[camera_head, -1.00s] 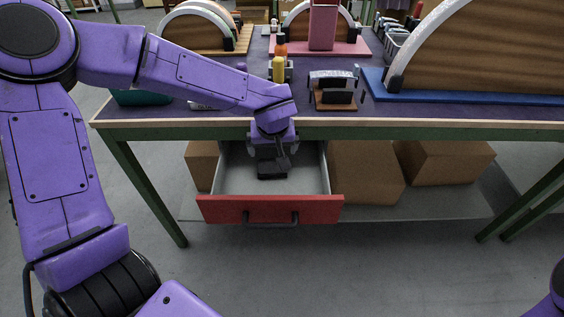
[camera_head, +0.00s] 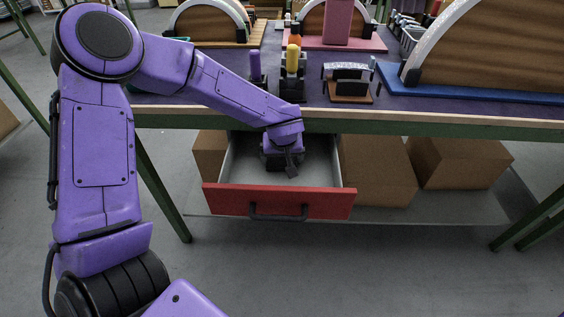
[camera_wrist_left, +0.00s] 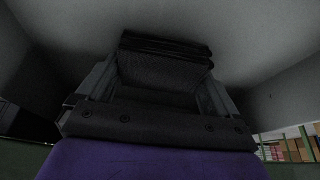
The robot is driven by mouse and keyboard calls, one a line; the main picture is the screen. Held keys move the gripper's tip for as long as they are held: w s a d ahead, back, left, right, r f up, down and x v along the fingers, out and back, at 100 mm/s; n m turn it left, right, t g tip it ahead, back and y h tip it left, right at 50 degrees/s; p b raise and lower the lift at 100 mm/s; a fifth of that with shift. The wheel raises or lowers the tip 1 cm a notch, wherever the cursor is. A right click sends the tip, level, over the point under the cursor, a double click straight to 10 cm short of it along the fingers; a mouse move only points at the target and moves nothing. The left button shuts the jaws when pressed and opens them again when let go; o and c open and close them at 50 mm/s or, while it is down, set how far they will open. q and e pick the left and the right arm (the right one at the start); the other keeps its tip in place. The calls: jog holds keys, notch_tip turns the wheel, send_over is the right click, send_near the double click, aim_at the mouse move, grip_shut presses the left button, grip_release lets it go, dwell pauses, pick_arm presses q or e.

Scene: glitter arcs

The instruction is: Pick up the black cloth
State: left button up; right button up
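The black cloth (camera_wrist_left: 165,48) shows in the left wrist view as a dark folded stack on the pale drawer floor, at the tips of my left gripper. My left gripper (camera_head: 277,163) points down inside the open drawer (camera_head: 278,203) in the head view and hides the cloth there. In the wrist view its fingers are wide apart, one on each side of the cloth. I cannot tell whether they touch it. My right gripper is not in view.
The drawer has a red front with a dark handle and hangs under a workbench (camera_head: 430,118). The bench edge lies close behind my left wrist. Brown boxes (camera_head: 375,170) stand on the shelf beside the drawer. Tools and arched wooden pieces stand on the bench top.

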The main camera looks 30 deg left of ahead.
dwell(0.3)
pick_arm(q)
notch_tip(320, 180, up, 3)
jog(key=shift+w+r+p, duration=0.1)
jog(key=shift+p, duration=0.65)
jog(key=s+d+r+p, duration=0.1)
jog(key=s+d+r, duration=0.1)
jog(key=s+r, duration=0.1)
jog(key=s+d+r+p, duration=0.1)
jog(key=s+d+r, duration=0.2)
jog(key=s, duration=0.2)
jog(key=s+d+r+p, duration=0.2)
jog(key=s+r, duration=0.2)
jog(key=shift+d, duration=0.25)
jog(key=shift+f, duration=0.1)
